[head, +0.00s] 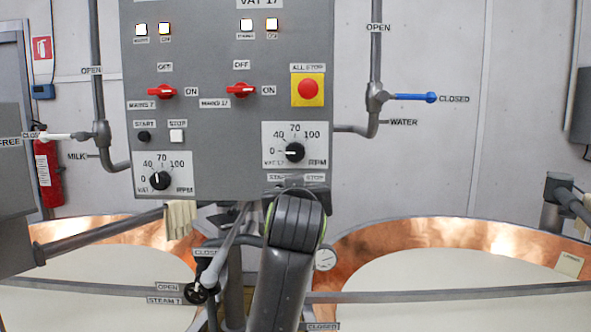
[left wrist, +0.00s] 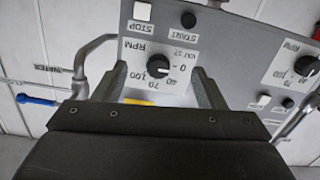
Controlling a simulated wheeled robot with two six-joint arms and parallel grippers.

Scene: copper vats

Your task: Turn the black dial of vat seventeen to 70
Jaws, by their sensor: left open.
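The black dial (head: 294,152) of vat seventeen is on the lower right of the grey control panel (head: 215,120), on a white scale plate marked 0, 40, 70, 100 and RPM. Its white pointer line points left, at about 0. In the left wrist view, where the panel appears upside down, the dial (left wrist: 159,65) shows between the fingertips. My left gripper (left wrist: 158,72) is open, one finger on each side of the dial; contact is not visible. In the head view my left wrist hides the fingers, just below the dial. My right gripper is not in view.
Above the dial are the red all-stop button (head: 308,89) and a red mixing switch (head: 241,90). A stop button (left wrist: 141,12) and start button (left wrist: 188,19) sit close to the fingers. The other vat's dial (head: 159,180) is left. Copper vats (head: 445,235) stand below.

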